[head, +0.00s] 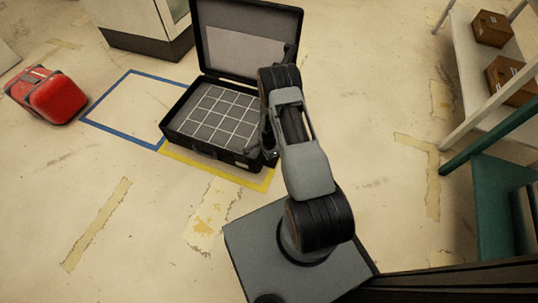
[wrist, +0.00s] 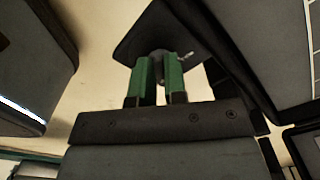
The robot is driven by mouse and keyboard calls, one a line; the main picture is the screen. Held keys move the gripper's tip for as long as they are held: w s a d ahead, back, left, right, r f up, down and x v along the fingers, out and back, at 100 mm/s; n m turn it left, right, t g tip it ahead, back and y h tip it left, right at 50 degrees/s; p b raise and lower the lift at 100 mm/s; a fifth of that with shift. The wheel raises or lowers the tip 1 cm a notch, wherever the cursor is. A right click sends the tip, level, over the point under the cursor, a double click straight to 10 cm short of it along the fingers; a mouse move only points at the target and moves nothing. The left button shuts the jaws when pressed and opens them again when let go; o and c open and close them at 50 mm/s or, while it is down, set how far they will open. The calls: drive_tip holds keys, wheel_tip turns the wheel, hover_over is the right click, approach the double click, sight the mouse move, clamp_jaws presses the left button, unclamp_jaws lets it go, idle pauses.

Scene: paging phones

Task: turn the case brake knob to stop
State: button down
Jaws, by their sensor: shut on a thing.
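The open black case (head: 207,151) lies on the floor in the head view, its lid (head: 245,45) standing up at the back. Its inside is a grey bed with a white grid. My gripper reaches down at the case's right side; the arm hides its fingers and the knob in the head view. In the wrist view my gripper (wrist: 159,76) has green fingers shut on a small round grey knob (wrist: 158,56), which sits against a dark plate (wrist: 150,30). A small light-coloured piece sticks out right of the knob. I cannot read any stop mark.
A red bag (head: 56,98) lies on the floor at the left, beside a blue taped outline (head: 98,128). Yellow tape (head: 225,177) runs along the case's front. A shelf (head: 462,75) with cardboard boxes stands at the right. The floor in front is clear.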

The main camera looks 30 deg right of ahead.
drive_tip(key=shift+m, duration=0.6)
drive_tip(key=shift+w+m, duration=0.1)
drive_tip(key=shift+m, duration=0.2)
drive_tip(key=c, duration=1.2)
unclamp_jaws()
drive_tip(key=shift+o, duration=0.2)
wheel_tip(320, 180, up, 14)
drive_tip(key=p, duration=0.4)
drive_tip(key=shift+p, duration=0.4)
drive_tip(key=shift+f, duration=0.1)
